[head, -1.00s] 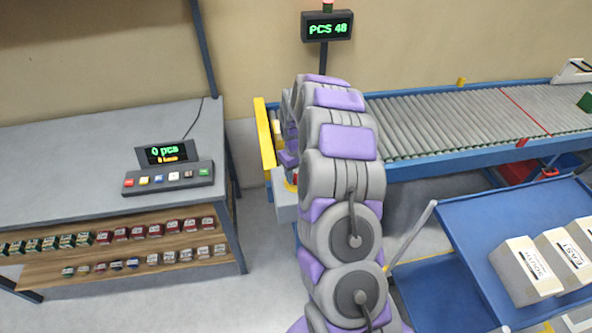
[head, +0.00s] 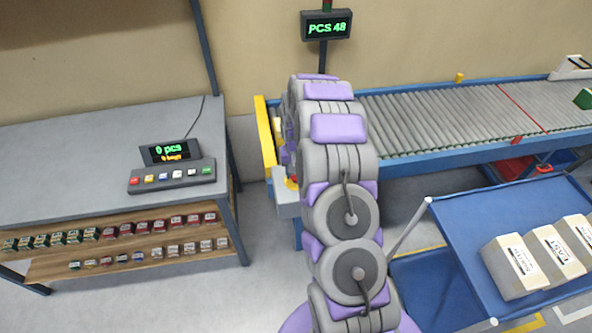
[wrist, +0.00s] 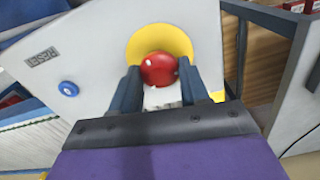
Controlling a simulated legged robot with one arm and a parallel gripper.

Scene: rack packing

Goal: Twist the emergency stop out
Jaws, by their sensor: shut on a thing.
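The emergency stop is a red round button (wrist: 158,69) on a yellow disc (wrist: 135,48), set in a light grey panel (wrist: 95,50), in the wrist view. My gripper (wrist: 159,76) has one dark finger on each side of the button and is shut on it. In the head view the stop shows as a small spot of red and yellow (head: 291,183) on a grey box (head: 288,204) at the conveyor's near left end. My arm hides much of that area and the gripper in the head view.
A small blue button (wrist: 68,89) sits on the panel left of the stop. A roller conveyor (head: 440,122) runs to the right. A blue cart (head: 468,222) with white boxes stands at right, and a grey workbench (head: 60,160) with a button console (head: 172,176) at left.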

